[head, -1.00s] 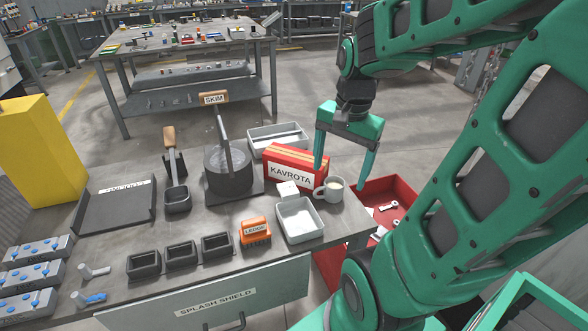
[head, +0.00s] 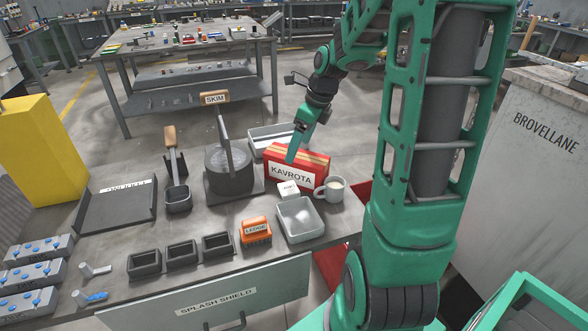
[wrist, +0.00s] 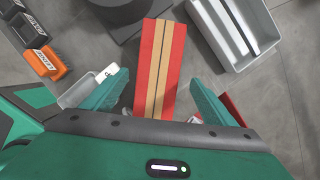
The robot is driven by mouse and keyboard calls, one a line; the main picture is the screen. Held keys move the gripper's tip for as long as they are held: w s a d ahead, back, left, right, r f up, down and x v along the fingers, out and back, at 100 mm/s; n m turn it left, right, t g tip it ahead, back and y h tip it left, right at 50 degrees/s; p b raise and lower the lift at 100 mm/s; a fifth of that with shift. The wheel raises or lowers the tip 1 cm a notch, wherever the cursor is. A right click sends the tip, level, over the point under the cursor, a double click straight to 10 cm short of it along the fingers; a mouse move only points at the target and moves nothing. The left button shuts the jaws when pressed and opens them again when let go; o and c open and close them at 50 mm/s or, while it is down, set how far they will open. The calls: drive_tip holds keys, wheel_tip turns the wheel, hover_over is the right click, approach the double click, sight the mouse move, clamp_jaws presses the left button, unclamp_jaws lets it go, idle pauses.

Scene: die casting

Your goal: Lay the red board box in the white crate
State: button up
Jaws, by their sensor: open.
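The red board box (head: 312,180), with a white KAVROTA label and tan stripes on top, stands on the workbench. The white crate (head: 258,133), a pale tray with a lengthwise divider, lies just behind the box and is partly hidden by it and my gripper. My gripper (head: 293,154) is above the box, pointing down and tilted. In the wrist view my open fingers (wrist: 158,90) are on either side of the box (wrist: 160,65), apart from it. The crate (wrist: 213,45) shows at upper right there; the part in view holds nothing.
A red bin (head: 330,270) is beside the bench at right.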

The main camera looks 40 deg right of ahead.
sight(292, 166)
drive_tip(key=x, duration=0.9)
drive_tip(key=shift+s+a+f, duration=0.1)
drive_tip(key=shift+s+f, duration=0.15)
drive_tip(key=shift+r, duration=0.1)
drive_tip(key=c, duration=2)
drive_tip(key=shift+r, duration=0.1)
